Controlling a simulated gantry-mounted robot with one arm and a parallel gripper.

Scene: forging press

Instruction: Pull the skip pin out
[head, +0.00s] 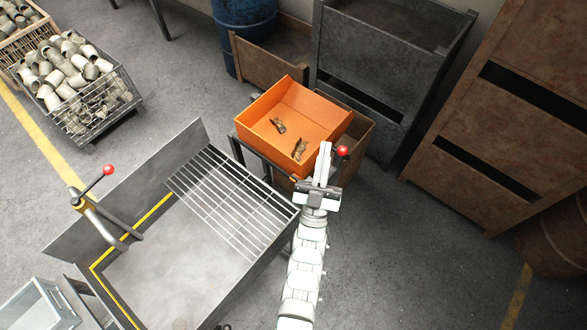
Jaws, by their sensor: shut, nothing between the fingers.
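The orange skip (300,105) sits on a stand at the upper middle, with two small brown parts (300,149) lying in it. A red ball knob (342,150), which looks like the head of the skip pin, shows at the skip's near right corner. The pin's shank is hidden. My gripper (324,148) is shut and empty, with its white fingers pointing up the picture just left of the red knob. I cannot tell whether the fingers touch the knob or are above it.
A steel table (165,262) with a slatted grate (232,203) lies left of my arm. On it stands a lever with a red knob (109,169). Grey bins (375,60) and rusty crates (500,120) stand behind and right. Floor (425,255) at lower right is clear.

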